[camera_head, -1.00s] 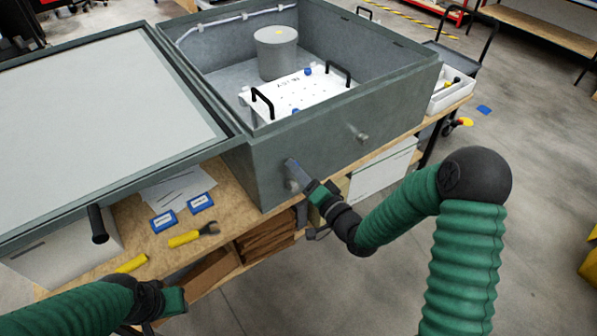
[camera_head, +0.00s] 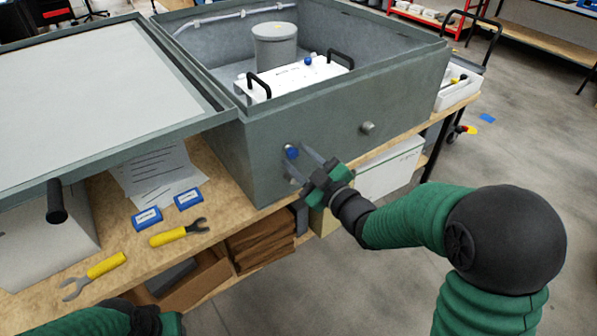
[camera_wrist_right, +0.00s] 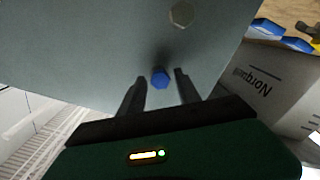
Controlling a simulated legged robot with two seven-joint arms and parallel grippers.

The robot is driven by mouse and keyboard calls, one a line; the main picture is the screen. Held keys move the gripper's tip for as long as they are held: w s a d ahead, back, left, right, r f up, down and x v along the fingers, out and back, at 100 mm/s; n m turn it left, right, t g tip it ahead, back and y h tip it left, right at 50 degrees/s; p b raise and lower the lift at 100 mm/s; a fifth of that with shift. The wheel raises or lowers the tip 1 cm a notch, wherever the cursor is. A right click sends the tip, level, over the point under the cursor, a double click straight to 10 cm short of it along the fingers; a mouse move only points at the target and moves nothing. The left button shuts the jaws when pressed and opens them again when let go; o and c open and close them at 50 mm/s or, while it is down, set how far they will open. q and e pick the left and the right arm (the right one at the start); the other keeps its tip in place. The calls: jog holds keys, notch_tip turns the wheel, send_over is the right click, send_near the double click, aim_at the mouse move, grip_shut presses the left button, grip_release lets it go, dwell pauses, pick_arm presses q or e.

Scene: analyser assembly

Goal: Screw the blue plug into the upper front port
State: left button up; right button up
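The blue plug (camera_head: 291,152) sits at the upper port on the box's grey front wall (camera_head: 335,150). It also shows in the right wrist view (camera_wrist_right: 160,78) as a blue hexagonal head against the wall. How deep it is seated cannot be told. My right gripper (camera_head: 298,159) is open at the front wall, its fingers apart on either side of the plug with gaps showing. A grey hexagonal fitting (camera_wrist_right: 181,14) is on the same wall near the plug. My left gripper (camera_head: 165,322) is low at the bottom edge, its fingers not clearly visible.
A white panel (camera_head: 310,75) with black handles and a grey cylinder (camera_head: 276,45) are inside the box. A round knob (camera_head: 367,127) sticks out of the front wall. Blue cases (camera_head: 147,218), a yellow-handled tool (camera_head: 168,237) and papers (camera_head: 160,175) lie on the bench.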

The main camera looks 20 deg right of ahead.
jog(key=n+b, duration=0.3)
jog(key=n, duration=0.1)
jog(key=shift+f+b, duration=0.25)
jog(key=shift+b, duration=0.1)
jog(key=shift+n, duration=0.6)
jog(key=shift+r+b, duration=0.2)
jog(key=shift+b, duration=0.1)
jog(key=shift+r, duration=0.1)
grip_shut()
